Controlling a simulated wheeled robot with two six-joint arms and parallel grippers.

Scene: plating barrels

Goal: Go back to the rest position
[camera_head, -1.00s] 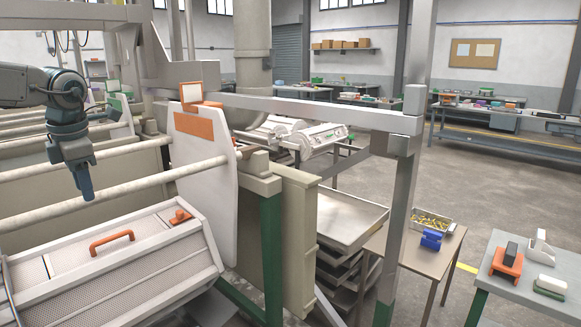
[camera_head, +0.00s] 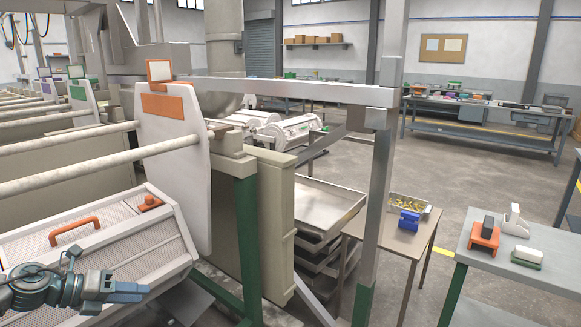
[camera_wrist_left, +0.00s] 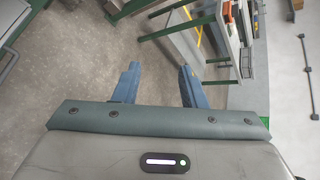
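My left gripper (camera_head: 140,290) is at the lower left of the head view, in front of the white perforated barrel (camera_head: 120,235) with the orange handle. It points to the right. The left wrist view shows its two blue fingers (camera_wrist_left: 158,70) spread apart, with nothing between them, above the grey floor. The part of the barrel behind my left arm is hidden. My right gripper is in neither view.
A white end plate (camera_head: 178,185) and a steel frame post (camera_head: 380,210) stand right of the barrel. Trays (camera_head: 325,210) are stacked beyond. A small table (camera_head: 385,235) and a grey bench (camera_head: 480,255) stand at right, with open floor behind.

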